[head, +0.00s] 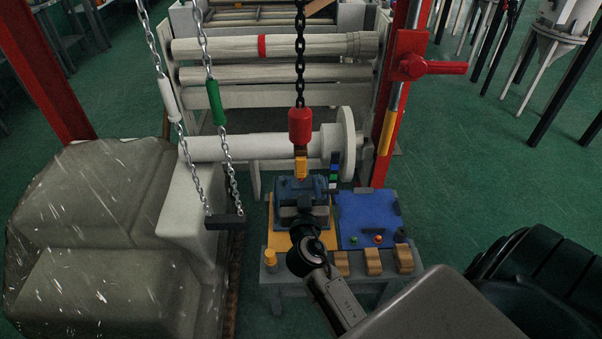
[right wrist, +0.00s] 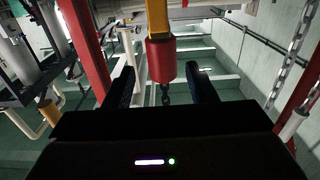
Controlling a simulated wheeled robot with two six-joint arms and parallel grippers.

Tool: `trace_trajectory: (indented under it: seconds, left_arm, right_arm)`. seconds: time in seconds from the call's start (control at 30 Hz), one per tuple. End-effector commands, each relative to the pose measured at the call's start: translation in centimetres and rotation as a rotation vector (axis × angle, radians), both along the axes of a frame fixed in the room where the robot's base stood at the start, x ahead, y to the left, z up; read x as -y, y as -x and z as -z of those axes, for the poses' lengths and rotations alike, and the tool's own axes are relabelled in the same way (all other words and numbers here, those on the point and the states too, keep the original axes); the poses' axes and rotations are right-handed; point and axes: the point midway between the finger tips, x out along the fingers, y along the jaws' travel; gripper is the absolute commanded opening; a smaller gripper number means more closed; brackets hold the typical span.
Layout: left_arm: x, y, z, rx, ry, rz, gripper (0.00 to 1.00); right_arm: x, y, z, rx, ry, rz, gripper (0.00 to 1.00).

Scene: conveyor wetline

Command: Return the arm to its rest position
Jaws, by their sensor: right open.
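My right arm reaches in from the lower right of the head view. Its gripper (head: 302,197) is over the small bench, close to the hanging red block (head: 300,126) and the yellow piece (head: 301,167) below that block. In the right wrist view the two dark fingers of my right gripper (right wrist: 163,85) stand wide apart. The red block (right wrist: 161,60) shows in the gap between them, with its black chain and yellow piece. I see no grip on it, and cannot tell how far it is from the fingers. My left gripper is not in view.
A bench with a blue panel (head: 369,219) and several tan blocks stands by my right arm. Red posts, a red lever (head: 432,67), rollers (head: 275,47) and hanging chains surround it. A wrapped grey load (head: 90,240) fills the left. Green floor (head: 450,170) is open at right.

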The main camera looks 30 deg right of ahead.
Motion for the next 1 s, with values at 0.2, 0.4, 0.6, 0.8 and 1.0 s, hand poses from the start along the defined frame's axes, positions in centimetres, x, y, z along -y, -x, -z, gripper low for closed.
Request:
trace_trajectory:
  seconds: [0.2,0.4,0.6,0.8,1.0]
  left_arm:
    - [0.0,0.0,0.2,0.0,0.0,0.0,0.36]
    - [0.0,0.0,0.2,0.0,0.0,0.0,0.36]
    - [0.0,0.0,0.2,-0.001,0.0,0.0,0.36]
    - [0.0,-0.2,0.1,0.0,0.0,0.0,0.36]
    - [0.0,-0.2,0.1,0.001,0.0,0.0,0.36]
  right_arm:
    - [-0.3,0.5,0.0,0.001,0.001,0.001,0.51]
    - [-0.3,0.5,0.0,0.0,0.0,0.0,0.51]
    - [-0.3,0.5,0.0,0.0,0.0,0.0,0.51]
    - [1.1,3.0,1.4,-0.1,-0.033,0.051,0.51]
    - [2.2,10.6,6.3,-0.489,-0.14,0.068,0.51]
